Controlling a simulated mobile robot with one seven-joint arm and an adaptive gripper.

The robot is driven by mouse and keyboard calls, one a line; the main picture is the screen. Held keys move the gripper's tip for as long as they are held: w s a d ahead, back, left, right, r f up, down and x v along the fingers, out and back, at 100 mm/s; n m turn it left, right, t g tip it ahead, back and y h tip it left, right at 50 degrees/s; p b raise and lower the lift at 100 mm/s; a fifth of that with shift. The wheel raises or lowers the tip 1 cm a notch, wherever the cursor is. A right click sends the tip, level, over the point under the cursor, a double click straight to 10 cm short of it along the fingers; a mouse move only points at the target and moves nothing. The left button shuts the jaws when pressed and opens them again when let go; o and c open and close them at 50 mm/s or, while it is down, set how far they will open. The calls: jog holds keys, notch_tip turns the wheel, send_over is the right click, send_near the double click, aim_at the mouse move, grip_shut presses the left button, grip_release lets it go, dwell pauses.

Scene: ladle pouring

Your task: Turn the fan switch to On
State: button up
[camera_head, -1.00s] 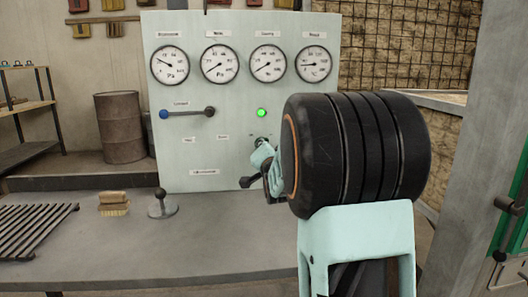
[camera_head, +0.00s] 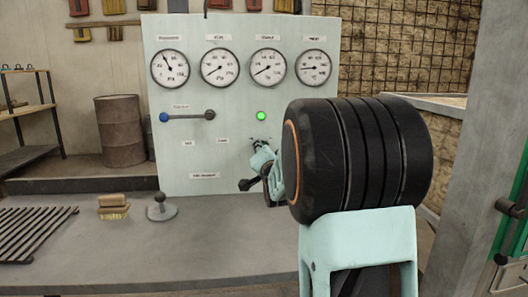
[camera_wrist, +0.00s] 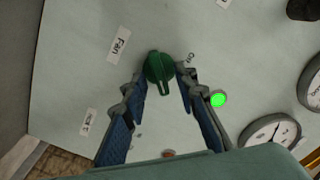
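The fan switch is a green knob (camera_wrist: 159,68) on the pale panel (camera_head: 230,160), beside a "Fan" label (camera_wrist: 118,45). An "On" label (camera_wrist: 190,57) sits just right of the knob in the wrist view. My gripper (camera_wrist: 160,78) is open, with one blue-padded finger on each side of the knob. The right fingertip is very near the knob; I cannot tell if it touches. In the head view my gripper (camera_head: 262,152) is at the panel below the green light (camera_head: 261,115), and the knob cannot be made out there.
Several round gauges (camera_head: 170,69) line the panel's top. A lever with a blue end (camera_head: 164,117) is mounted below them. A rusty barrel (camera_head: 120,130) stands behind.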

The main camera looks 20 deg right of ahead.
jog(key=shift+s, duration=0.1)
jog(key=v, duration=1.1)
jog(key=shift+s, duration=0.35)
jog(key=shift+a+r, duration=0.1)
